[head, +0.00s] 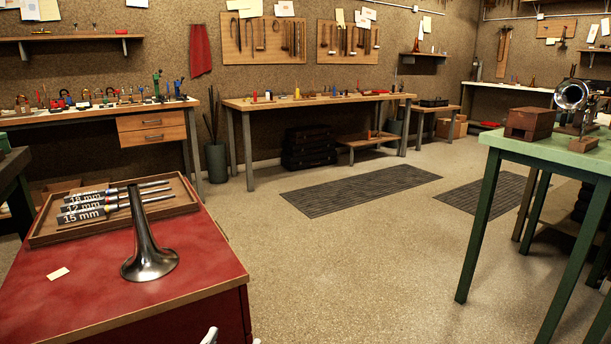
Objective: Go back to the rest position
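Neither gripper can be made out in the head view. Only a small pale piece shows at the bottom edge, left of centre, too cut off to identify. A dark metal horn-bell form (148,250) stands upright, flared end down, on the red cabinet top (110,300). Behind it a wooden tray (48,240) holds several rods with labels including 12 mm and 15 mm. Nothing is seen touching the bell form.
A paper slip (58,273) lies on the red top. A green table (550,150) at right carries a wooden box (529,123) and a horn on a stand (572,95). Workbenches (300,101) line the back wall. The floor between, with dark mats (360,188), is clear.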

